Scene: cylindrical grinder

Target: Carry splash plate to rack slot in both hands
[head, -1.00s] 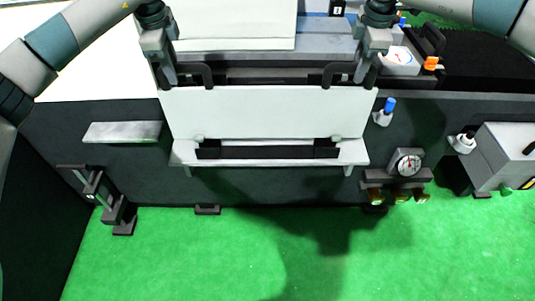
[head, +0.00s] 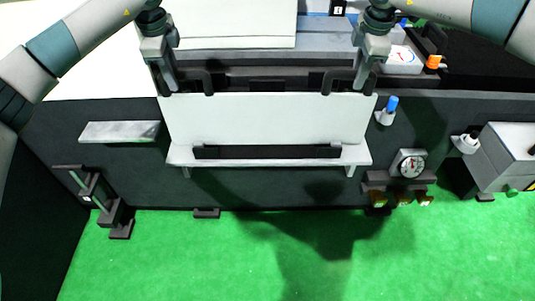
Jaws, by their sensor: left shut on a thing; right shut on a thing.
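The splash plate (head: 265,119) is a wide white panel with a black handle near each top corner. It hangs roughly upright in front of the machine. My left gripper (head: 168,86) is shut on its left handle (head: 209,82). My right gripper (head: 361,86) is shut on its right handle (head: 327,82). The rack (head: 355,156) is a pale ledge with a long dark slot (head: 268,153), directly below the plate in the head view. The plate's lower edge hides the back of the ledge; I cannot tell whether it touches.
A pale side shelf (head: 120,132) sits to the left. A blue-capped bottle (head: 387,113), a dial gauge (head: 411,166) and a grey box (head: 500,158) are to the right. The green floor (head: 250,255) in front is clear.

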